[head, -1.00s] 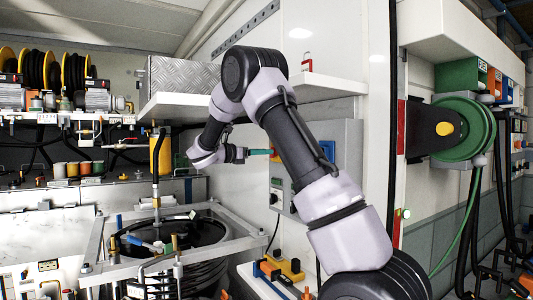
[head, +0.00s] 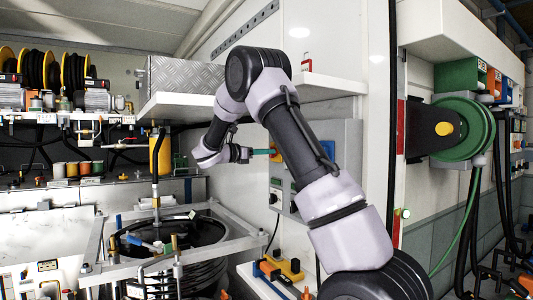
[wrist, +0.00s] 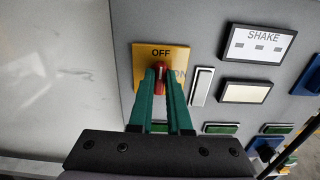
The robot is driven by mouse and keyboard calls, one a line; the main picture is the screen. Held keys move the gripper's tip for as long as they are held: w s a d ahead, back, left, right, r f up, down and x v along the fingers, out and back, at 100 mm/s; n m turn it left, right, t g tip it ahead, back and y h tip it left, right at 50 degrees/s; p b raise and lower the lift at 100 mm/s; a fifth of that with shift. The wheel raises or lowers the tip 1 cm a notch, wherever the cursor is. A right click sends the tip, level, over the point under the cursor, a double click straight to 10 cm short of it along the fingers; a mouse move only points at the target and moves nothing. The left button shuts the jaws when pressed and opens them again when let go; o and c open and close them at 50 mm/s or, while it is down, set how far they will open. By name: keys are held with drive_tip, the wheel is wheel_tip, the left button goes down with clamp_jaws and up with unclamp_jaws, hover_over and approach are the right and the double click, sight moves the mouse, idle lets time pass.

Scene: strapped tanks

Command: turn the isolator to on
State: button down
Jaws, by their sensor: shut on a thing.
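The isolator is a red rotary handle (wrist: 161,74) on a yellow plate (wrist: 146,62) fixed to a grey panel. The plate reads OFF above the handle and ON to its right, partly covered by a finger. The handle stands about upright, with its white mark toward OFF. My gripper (wrist: 160,82) has its green fingers shut on the red handle in the wrist view. In the head view my gripper (head: 262,151) reaches the yellow plate (head: 276,154) from the left; the handle itself is too small to tell there.
The grey panel (wrist: 210,20) also carries a SHAKE label plate (wrist: 258,44), a white rocker (wrist: 202,86), a blank cream plate (wrist: 246,91) and green-framed strips close to the right finger. A tank with a metal frame (head: 215,243) stands below left.

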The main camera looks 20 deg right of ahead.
drive_tip(key=m, duration=1.7)
drive_tip(key=shift+s+f, duration=0.2)
drive_tip(key=shift+f, duration=0.05)
drive_tip(key=shift+m, duration=0.4)
drive_tip(key=c, duration=0.9)
unclamp_jaws()
drive_tip(key=shift+o, duration=0.2)
drive_tip(key=s+a, duration=0.2)
drive_tip(key=a, duration=0.8)
drive_tip(key=shift+a, duration=0.3)
